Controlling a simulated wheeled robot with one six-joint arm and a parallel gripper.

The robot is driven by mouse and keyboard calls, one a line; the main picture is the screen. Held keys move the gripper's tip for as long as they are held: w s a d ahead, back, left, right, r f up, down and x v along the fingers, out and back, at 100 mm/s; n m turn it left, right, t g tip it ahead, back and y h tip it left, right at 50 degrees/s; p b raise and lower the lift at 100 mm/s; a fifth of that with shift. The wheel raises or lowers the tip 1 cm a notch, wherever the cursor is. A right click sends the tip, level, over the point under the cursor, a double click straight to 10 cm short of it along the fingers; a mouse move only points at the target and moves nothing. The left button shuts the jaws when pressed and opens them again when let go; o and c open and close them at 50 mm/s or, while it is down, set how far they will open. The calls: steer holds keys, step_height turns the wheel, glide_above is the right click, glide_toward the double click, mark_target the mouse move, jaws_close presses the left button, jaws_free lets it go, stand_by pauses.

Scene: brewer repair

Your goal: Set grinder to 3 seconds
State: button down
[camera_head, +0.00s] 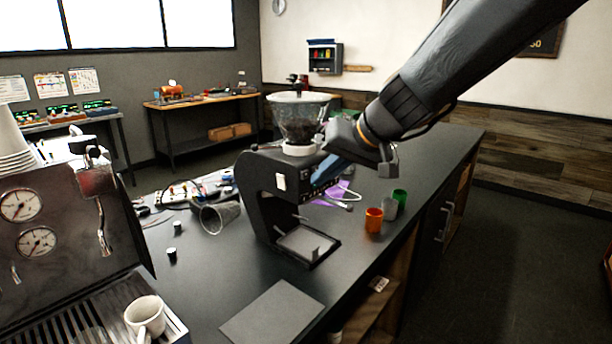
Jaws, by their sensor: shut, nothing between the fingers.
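The grinder (258,184) stands upright on the dark counter, black with a clear hopper (299,112) of dark beans on top. My gripper (386,168) is at the end of the arm that comes in from the upper right. It is shut and empty, just right of the grinder's upper body. I cannot tell whether it touches the grinder.
An espresso machine (62,215) with a white cup (146,316) fills the left front. A tipped clear cup (219,217) lies left of the grinder. Orange (374,220), grey (390,207) and green (400,197) cups stand right of it. A flat dark mat (272,314) lies in front.

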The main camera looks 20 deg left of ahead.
stand_by(0.6)
steer(key=shift+w+a, duration=0.15)
steer(key=shift+a, duration=0.2)
steer(key=shift+w+a+b, duration=0.15)
steer(key=shift+a+b, duration=0.15)
steer(key=shift+a, duration=0.05)
stand_by(0.6)
steer(key=shift+d, duration=0.1)
steer(key=shift+s+d+b, duration=0.3)
steer(key=shift+d+b, duration=0.25)
steer(key=shift+d, duration=0.1)
steer(key=shift+s+d+b, duration=0.35)
steer(key=shift+d+b, duration=0.05)
steer(key=shift+d, duration=0.35)
steer(key=shift+s+d+b, duration=0.3)
steer(key=shift+d+b, duration=0.05)
steer(key=shift+d, duration=0.45)
steer(key=shift+s+d+b, duration=0.35)
steer(key=shift+d+b, duration=0.05)
steer(key=shift+d, duration=0.35)
